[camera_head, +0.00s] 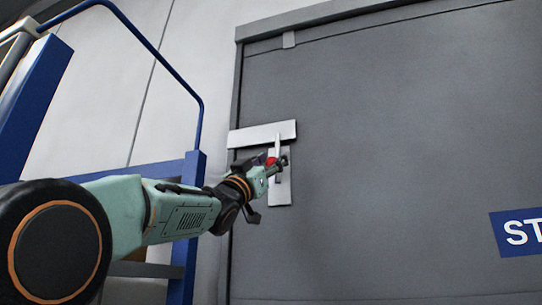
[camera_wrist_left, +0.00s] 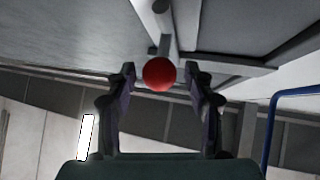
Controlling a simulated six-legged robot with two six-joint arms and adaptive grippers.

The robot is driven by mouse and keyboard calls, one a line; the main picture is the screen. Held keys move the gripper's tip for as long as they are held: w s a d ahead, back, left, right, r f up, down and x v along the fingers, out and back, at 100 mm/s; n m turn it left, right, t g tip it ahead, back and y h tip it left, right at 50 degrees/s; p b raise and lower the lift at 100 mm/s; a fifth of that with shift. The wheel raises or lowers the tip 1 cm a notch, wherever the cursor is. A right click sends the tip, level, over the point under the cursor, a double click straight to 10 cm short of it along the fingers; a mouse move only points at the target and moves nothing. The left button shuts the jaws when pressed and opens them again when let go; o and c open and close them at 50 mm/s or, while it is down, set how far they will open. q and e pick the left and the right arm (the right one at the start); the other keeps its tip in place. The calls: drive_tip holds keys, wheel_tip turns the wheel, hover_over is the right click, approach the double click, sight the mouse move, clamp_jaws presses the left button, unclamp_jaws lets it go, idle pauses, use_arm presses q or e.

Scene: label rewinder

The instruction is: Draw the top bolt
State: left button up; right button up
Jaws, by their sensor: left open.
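The top bolt shows in the head view as a pale metal bar (camera_head: 278,143) with a red ball knob (camera_head: 271,161), on a light plate (camera_head: 282,190) at the left edge of a grey door (camera_head: 400,140). My left gripper (camera_head: 279,163) is at the knob and partly covers it. In the left wrist view, the red knob (camera_wrist_left: 159,74) lies between the two open fingertips of my left gripper (camera_wrist_left: 159,72), with a gap seen on each side. How deep the knob sits between the fingers I cannot tell. My right gripper is not in view.
A wide light bracket (camera_head: 262,134) crosses the door edge just above the bolt. A blue frame with a rail (camera_head: 190,85) stands at the left near my arm. A blue sign (camera_head: 518,232) is on the door at lower right. The door face right of the bolt is clear.

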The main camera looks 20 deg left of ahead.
use_arm(q)
drive_tip(key=shift+w+d, duration=0.2)
drive_tip(key=shift+w, duration=0.05)
drive_tip(key=shift+w+f, duration=0.2)
drive_tip(key=shift+w, duration=0.1)
drive_tip(key=shift+c, duration=0.5)
drive_tip(key=shift+a, duration=0.2)
drive_tip(key=c, duration=0.3)
drive_tip(key=shift+s+r, duration=0.1)
drive_tip(key=shift+s, duration=0.2)
drive_tip(key=c, duration=0.3)
drive_tip(key=shift+w+d, duration=0.1)
clamp_jaws()
